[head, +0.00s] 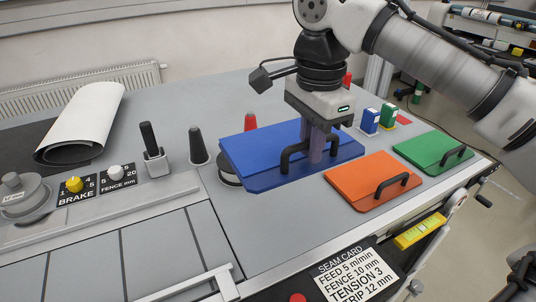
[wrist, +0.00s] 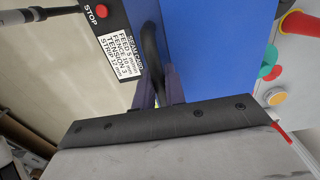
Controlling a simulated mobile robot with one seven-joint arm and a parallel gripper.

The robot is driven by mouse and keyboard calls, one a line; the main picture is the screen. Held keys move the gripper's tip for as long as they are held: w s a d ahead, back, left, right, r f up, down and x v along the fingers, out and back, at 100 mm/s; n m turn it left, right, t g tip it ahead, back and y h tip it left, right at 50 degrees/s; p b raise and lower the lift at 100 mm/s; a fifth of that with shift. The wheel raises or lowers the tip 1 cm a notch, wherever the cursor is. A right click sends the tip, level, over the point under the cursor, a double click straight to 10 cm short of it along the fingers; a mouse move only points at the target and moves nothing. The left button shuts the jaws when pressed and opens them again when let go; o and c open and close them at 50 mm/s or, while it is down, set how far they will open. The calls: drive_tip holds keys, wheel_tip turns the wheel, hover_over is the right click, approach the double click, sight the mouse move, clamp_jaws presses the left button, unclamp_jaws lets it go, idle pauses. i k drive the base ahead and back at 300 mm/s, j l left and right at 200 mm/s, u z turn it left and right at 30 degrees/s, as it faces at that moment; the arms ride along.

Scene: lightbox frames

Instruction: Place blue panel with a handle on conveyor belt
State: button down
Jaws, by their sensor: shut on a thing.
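The blue panel (head: 250,155) is near the middle of the table in the head view, its left part overlapping a round dark-and-white piece. Its black handle (head: 287,160) is between the fingers of my gripper (head: 316,158), which is shut on it from above. In the wrist view the fingers (wrist: 160,92) close on the handle (wrist: 150,48), with the panel (wrist: 215,50) to the right. I cannot tell how far the panel is above the table. The grey slatted surface at the lower left, seemingly the conveyor belt (head: 150,250), is bare.
An orange panel (head: 350,178) and a green panel (head: 425,145) lie to the right. A metal bracket (head: 190,288) lies at the front.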

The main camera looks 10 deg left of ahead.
sight(115, 258)
drive_tip(key=k+j, duration=0.2)
drive_tip(key=j, duration=0.2)
drive_tip(key=k+j, duration=0.2)
drive_tip(key=j, duration=0.2)
drive_tip(key=k+j, duration=0.2)
drive_tip(key=j, duration=0.2)
drive_tip(key=k+j, duration=0.2)
drive_tip(key=j, duration=0.2)
drive_tip(key=l+u, duration=0.05)
